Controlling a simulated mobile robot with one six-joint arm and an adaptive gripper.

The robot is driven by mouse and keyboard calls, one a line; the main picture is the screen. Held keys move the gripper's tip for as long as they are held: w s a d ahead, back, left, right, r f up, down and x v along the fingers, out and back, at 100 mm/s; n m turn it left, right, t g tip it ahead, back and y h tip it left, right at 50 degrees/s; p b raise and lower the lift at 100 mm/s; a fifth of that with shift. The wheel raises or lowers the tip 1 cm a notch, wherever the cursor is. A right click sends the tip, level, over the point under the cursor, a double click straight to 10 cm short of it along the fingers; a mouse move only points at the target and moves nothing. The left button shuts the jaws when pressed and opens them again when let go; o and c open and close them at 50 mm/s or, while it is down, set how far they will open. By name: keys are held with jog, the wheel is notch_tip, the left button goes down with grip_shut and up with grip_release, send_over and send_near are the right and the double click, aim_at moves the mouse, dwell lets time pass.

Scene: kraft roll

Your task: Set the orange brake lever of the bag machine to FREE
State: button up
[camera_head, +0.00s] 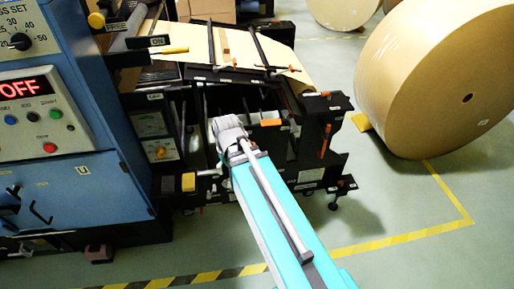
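The bag machine's black frame (338,103) stands in the middle of the head view, with a brown paper web over its top. An upright orange bar (326,141) shows on the frame's right end; it looks like the brake lever. A small orange piece (270,122) lies further left inside the frame, so I cannot be sure which one is the lever. No FREE marking is readable. My teal arm reaches up from the bottom to a grey joint in front of the machine, left of both orange parts. My gripper's fingers do not show.
A blue cabinet (85,190) with a red OFF display (24,88) stands at the left. A large kraft roll (440,80) stands at the right, with a yellow chock (361,122) at its foot. Yellow-black tape (400,238) marks the floor.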

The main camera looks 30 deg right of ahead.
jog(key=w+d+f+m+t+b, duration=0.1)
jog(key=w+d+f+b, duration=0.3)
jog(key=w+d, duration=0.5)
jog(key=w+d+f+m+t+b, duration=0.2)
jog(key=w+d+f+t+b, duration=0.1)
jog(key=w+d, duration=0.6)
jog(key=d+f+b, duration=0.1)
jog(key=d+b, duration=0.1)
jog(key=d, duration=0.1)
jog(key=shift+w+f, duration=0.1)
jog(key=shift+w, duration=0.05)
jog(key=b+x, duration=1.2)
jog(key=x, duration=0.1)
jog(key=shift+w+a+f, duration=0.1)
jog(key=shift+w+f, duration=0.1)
